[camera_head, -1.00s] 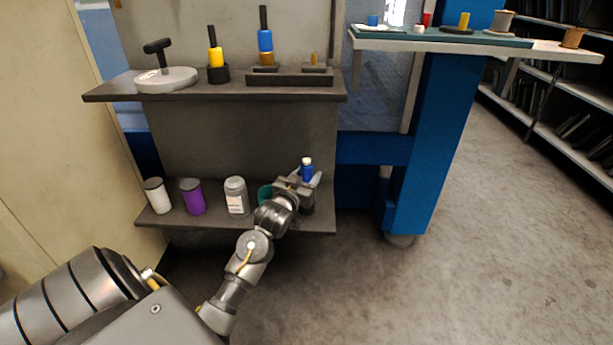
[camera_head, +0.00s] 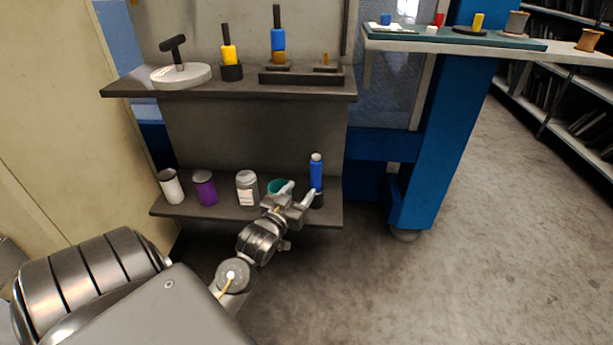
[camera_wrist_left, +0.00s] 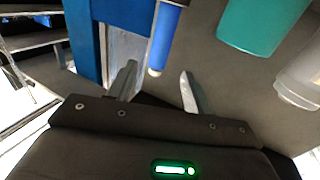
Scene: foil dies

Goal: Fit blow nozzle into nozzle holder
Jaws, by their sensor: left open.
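My left gripper (camera_head: 297,192) is open and empty, just in front and to the left of the nozzle. In the left wrist view the nozzle (camera_wrist_left: 164,38) shows beyond the open fingers (camera_wrist_left: 157,86), its pale tip appearing between them without visible grip. My right gripper is not in view.
A teal cup (camera_head: 276,186) stands close behind my left gripper; it also shows in the wrist view (camera_wrist_left: 258,22). A grey jar (camera_head: 247,190), purple can (camera_head: 205,189) and white can (camera_head: 171,187) stand further left. The upper shelf (camera_head: 130,88) overhangs, holding tools.

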